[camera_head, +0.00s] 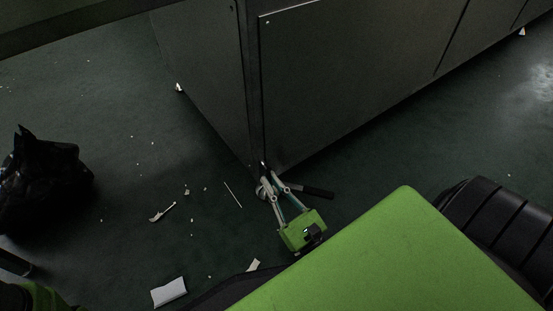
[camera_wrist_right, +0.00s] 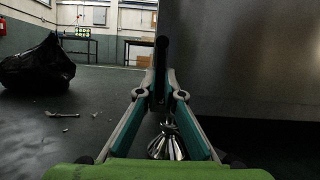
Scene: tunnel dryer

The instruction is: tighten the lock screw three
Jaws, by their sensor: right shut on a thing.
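My right gripper (camera_head: 268,182) is at the bottom corner of the large dark machine cabinet (camera_head: 340,70), low over the floor. In the right wrist view the lever (camera_wrist_right: 161,60) stands as a black bar between the fingertips (camera_wrist_right: 160,92). A shiny, ribbed metal piece (camera_wrist_right: 168,144), perhaps the lock screw or a foot, shows below between the fingers. No number marking it is readable.
A black bag (camera_head: 42,180) lies on the floor at the left. A wrench-like tool (camera_head: 162,212), a white piece (camera_head: 169,292) and small scraps are scattered over the floor. Tables (camera_wrist_right: 78,40) stand far back.

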